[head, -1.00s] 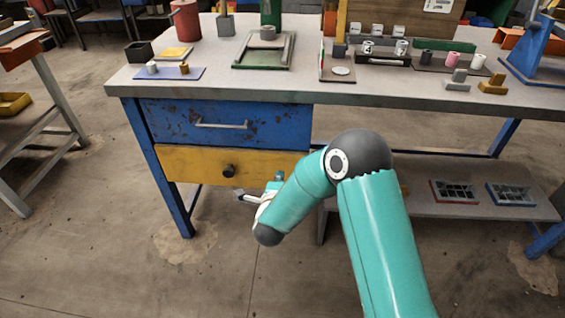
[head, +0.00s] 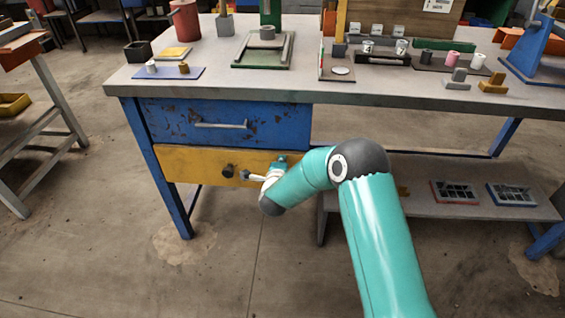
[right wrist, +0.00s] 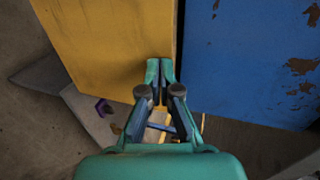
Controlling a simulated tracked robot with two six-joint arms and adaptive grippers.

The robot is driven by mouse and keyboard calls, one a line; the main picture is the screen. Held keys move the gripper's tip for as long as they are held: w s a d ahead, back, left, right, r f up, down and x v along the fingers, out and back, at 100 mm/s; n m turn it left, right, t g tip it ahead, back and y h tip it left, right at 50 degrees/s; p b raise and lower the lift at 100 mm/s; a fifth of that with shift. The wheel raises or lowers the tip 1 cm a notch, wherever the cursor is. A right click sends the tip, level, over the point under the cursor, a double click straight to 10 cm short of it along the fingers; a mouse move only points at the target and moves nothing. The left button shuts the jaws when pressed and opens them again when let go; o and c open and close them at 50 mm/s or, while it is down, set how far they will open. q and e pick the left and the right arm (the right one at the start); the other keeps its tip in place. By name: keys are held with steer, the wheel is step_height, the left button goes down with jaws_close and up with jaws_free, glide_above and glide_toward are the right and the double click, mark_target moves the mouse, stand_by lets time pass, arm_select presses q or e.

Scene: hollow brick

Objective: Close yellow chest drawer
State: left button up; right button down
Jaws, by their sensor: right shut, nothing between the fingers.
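The yellow drawer (head: 200,162) with its dark round knob (head: 228,171) is under the workbench, just below the blue drawer. Its front looks close to flush with the blue one; I cannot tell whether a small gap is left. My right gripper (head: 246,174) is at the drawer's front, right of the knob. In the right wrist view its shut, empty fingertips (right wrist: 160,69) are at the edge of the yellow front (right wrist: 110,45); whether they touch it I cannot tell. My left gripper is not in view.
The blue drawer (head: 225,123) with a bar handle sits above and also fills the right of the wrist view (right wrist: 250,60). The workbench top (head: 260,90) overhangs both drawers. A low shelf (head: 440,205) with trays is at the right. The floor in front is clear.

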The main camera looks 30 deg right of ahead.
steer(key=shift+w+d+r+b, duration=0.1)
steer(key=shift+w+d+b, duration=0.3)
steer(key=shift+w+d, duration=0.25)
steer(key=shift+a, duration=0.1)
